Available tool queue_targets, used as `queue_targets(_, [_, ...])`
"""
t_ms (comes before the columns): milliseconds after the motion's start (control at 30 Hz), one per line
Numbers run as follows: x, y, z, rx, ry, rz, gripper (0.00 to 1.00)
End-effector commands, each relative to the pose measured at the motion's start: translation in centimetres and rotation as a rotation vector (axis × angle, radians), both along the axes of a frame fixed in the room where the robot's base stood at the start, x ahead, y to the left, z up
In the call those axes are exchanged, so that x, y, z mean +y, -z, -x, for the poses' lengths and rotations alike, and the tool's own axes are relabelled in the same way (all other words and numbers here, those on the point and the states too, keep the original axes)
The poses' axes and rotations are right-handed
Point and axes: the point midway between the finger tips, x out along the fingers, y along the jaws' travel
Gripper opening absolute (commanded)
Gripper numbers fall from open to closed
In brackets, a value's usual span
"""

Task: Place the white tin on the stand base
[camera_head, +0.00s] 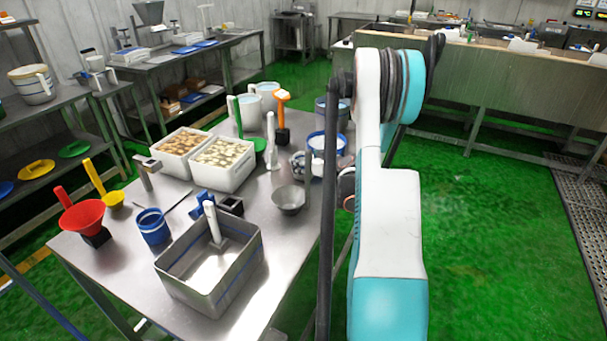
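A round white tin with a blue band and light contents (327,144) stands at the right rear of the steel table, close to my arm. I cannot tell for sure that it is the task's white tin. A small dark square block (231,206) sits near the table's middle, beside a blue bracket (203,204). Either may be the stand base; I cannot tell. My arm rises at the table's right edge. My gripper is mostly hidden behind my arm, and its fingers cannot be made out.
The steel table (110,276) holds a square metal bin (232,284), a blue cup (153,227), a grey bowl (289,200), two white food crates (222,166), white jugs (249,112), and a red funnel (82,214). Green floor is clear to the right. Other tables stand at left and behind.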

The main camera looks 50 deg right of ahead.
Motion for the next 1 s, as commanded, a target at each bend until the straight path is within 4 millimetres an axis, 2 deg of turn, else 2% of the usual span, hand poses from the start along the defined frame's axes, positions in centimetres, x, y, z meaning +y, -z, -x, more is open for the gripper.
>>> queue_targets(33, [-0.1,0.8,-0.7,0.000,-0.001,0.001,0.80])
queue_targets(133, [-0.4,1.2,-1.9,0.001,-0.002,0.001,0.80])
queue_targets(367, [-0.5,1.1,-2.2,0.000,0.000,0.001,0.80])
queue_targets(400, [-0.5,1.1,-2.2,0.000,0.000,0.001,0.77])
queue_targets(600, [-0.5,1.1,-2.2,0.000,0.000,0.001,0.32])
queue_targets(633, [-0.5,1.1,-2.2,0.000,0.000,0.001,0.28])
queue_targets(733, [-0.5,1.1,-2.2,0.000,0.000,0.001,0.28])
queue_targets(767, [-0.5,1.1,-2.2,0.000,0.000,0.001,0.24])
queue_targets(1000, [-0.5,0.9,-2.2,0.000,0.000,0.001,0.24])
